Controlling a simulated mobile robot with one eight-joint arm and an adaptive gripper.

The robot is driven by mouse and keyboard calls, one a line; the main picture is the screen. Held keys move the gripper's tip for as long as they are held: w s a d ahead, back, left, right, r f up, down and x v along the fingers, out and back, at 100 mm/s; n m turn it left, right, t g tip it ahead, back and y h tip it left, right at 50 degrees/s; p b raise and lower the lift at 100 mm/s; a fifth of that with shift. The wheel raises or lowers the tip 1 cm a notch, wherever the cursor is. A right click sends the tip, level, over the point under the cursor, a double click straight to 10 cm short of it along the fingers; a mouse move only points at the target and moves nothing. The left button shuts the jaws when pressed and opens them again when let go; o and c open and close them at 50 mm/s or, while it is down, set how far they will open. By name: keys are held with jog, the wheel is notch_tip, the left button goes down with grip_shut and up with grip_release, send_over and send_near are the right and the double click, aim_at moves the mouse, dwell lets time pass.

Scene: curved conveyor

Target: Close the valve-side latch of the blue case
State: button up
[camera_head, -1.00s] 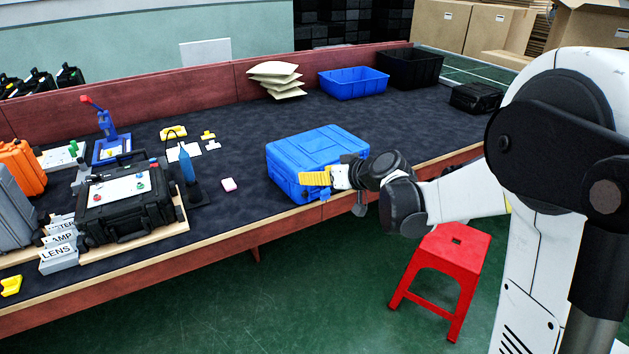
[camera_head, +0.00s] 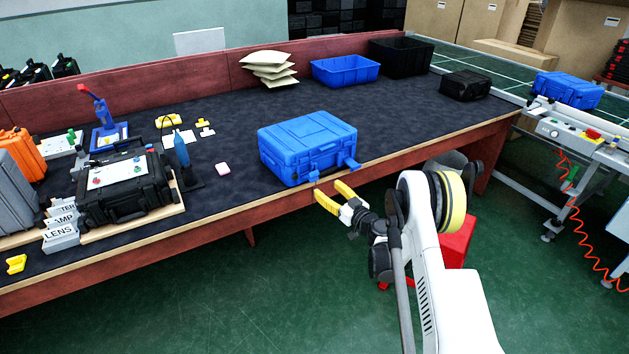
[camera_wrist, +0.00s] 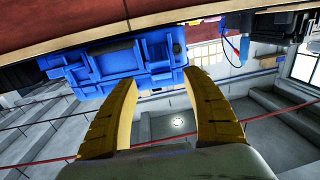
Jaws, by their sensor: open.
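The blue case (camera_head: 300,140) stands shut-lidded on the dark table near its front edge. Its right front latch (camera_head: 350,163) sticks outward from the case; a smaller latch (camera_head: 313,176) shows at the left of the front. I cannot make out the valve. My gripper (camera_head: 329,189) is open and empty, with yellow fingers just in front of and below the case front, apart from it. In the wrist view the case (camera_wrist: 115,60) appears upside down beyond the spread fingers (camera_wrist: 160,78), with its handle and latches facing me; the fingertips partly overlap its edge.
A blue bin (camera_head: 345,70) is at the back. A red stool (camera_head: 458,242) stands beneath my arm. Another blue case (camera_head: 567,89) is on the conveyor.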

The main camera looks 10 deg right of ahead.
aim_at(314, 178)
jog(key=b+x, duration=0.2)
jog(key=x, duration=0.5)
jog(key=shift+w+f, duration=0.1)
jog(key=shift+w, duration=0.2)
jog(key=shift+w+a, duration=0.25)
jog(key=shift+w, duration=0.15)
jog(key=shift+c, duration=0.5)
grip_shut()
